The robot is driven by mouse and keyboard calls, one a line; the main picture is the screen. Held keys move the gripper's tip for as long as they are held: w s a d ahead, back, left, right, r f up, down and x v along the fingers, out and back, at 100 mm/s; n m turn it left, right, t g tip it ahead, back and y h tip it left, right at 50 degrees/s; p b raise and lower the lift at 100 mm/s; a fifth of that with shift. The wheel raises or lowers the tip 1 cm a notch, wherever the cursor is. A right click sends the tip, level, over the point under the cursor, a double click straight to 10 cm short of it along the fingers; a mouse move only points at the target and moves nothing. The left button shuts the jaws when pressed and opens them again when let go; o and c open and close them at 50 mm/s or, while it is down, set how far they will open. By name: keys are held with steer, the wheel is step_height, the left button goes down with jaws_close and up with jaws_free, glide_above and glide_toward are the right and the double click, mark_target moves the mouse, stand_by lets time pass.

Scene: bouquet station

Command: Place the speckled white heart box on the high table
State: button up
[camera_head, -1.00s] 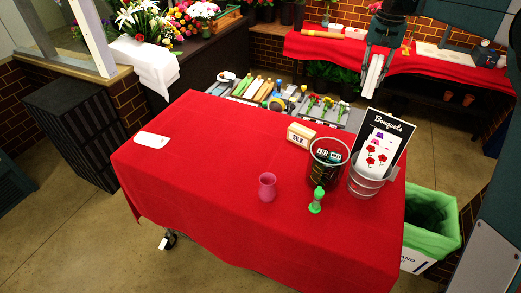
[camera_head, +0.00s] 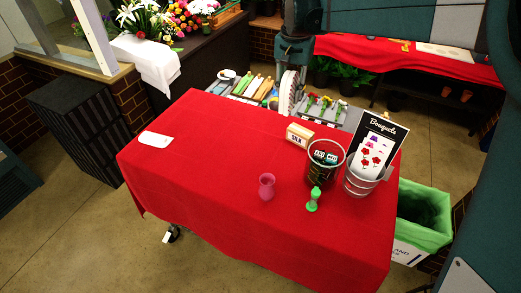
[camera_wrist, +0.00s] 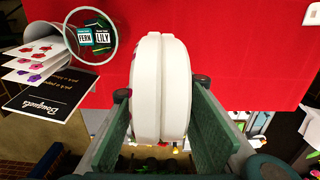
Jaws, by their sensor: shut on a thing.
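My gripper (camera_wrist: 161,92) is shut on the white box (camera_wrist: 160,60), with a green-padded finger against each side. In the head view the box (camera_head: 287,95) hangs below my gripper at the far edge of the near red-covered table (camera_head: 215,150). Another red-covered table (camera_head: 400,58) stands at the back right. I cannot tell from these views which table is the high one.
The near table holds a pink vase (camera_head: 267,187), a green item (camera_head: 314,199), a clear container (camera_head: 325,165), a silver bucket (camera_head: 362,183) with a Bouquets sign, a SILK block (camera_head: 299,135) and a white tag (camera_head: 154,139). Its left and middle are mostly clear. A green-lined bin (camera_head: 424,215) stands right.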

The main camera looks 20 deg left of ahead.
steer(key=s+a, duration=0.3)
steer(key=s, duration=0.1)
step_height(320, 180, down, 20)
steer(key=shift+w+d+f+p, duration=0.15)
steer(key=shift+w+d+p, duration=0.1)
steer(key=shift+w+p, duration=0.05)
steer(key=shift+f, duration=0.1)
steer(key=shift+f, duration=3.05)
steer(key=shift+f+p, duration=0.1)
steer(key=shift+p, duration=0.2)
steer(key=shift+f, duration=1.75)
steer(key=shift+f, duration=0.2)
steer(key=o, duration=1)
